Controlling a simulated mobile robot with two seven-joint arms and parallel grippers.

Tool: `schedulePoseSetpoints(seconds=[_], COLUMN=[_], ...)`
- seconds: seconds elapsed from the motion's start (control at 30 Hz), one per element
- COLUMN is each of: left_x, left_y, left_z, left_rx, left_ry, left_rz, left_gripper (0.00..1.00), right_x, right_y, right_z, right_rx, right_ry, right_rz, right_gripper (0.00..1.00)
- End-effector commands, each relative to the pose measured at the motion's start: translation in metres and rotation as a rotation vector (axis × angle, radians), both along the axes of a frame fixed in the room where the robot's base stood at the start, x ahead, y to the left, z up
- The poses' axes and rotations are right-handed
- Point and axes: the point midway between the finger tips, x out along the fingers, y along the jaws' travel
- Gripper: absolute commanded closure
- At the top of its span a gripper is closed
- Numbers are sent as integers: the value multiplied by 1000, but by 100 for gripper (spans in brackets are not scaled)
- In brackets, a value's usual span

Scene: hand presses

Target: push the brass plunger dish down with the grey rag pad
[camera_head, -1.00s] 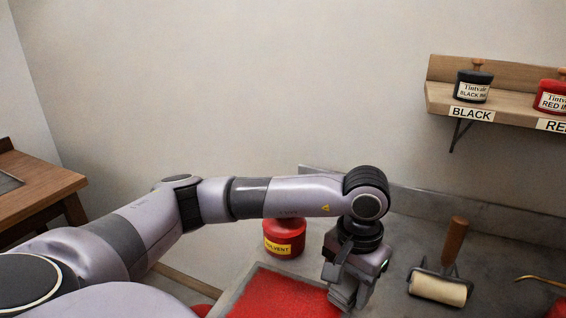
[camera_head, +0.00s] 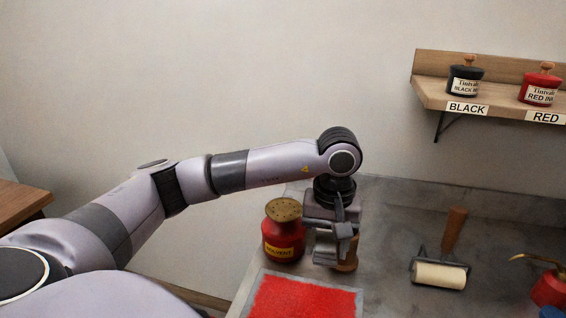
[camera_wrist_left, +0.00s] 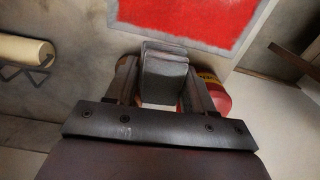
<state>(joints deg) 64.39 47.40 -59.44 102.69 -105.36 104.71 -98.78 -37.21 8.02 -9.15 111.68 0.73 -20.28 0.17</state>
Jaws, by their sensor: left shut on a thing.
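The red solvent can (camera_head: 283,241) stands on the grey bench with the brass plunger dish (camera_head: 284,209) on its top. My left gripper (camera_head: 335,252) is just right of the can, apart from the dish in the head view. In the left wrist view, my left gripper (camera_wrist_left: 162,92) is shut on the grey rag pad (camera_wrist_left: 163,72), a folded grey block between its fingers. Part of the red can (camera_wrist_left: 219,97) shows right of the fingers there; its dish is hidden. My right gripper is in neither view.
A red inked slab (camera_head: 305,298) lies in front of the can. A tan wooden piece (camera_head: 349,265) is partly hidden behind my gripper. A roller (camera_head: 440,274) lies to the right, and a red oil can (camera_head: 549,288) stands at the far right. A shelf (camera_head: 430,92) holds ink jars.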

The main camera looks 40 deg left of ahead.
Motion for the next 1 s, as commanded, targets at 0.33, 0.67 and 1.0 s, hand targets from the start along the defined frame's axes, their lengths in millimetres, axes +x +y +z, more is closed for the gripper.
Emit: schedulePoseSetpoints(seconds=[0.33,0.67,1.0], left_x=[18,20,19], left_y=[73,122,131], left_z=[57,93,88], left_rx=[1,-12,-12], left_ry=[-12,-10,-7], left_rz=[781,1332,1442], left_gripper=[71,72,72], right_x=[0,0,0], right_y=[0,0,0], right_z=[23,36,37], right_rx=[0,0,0], right_ry=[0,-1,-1], right_rz=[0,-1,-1], right_gripper=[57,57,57])
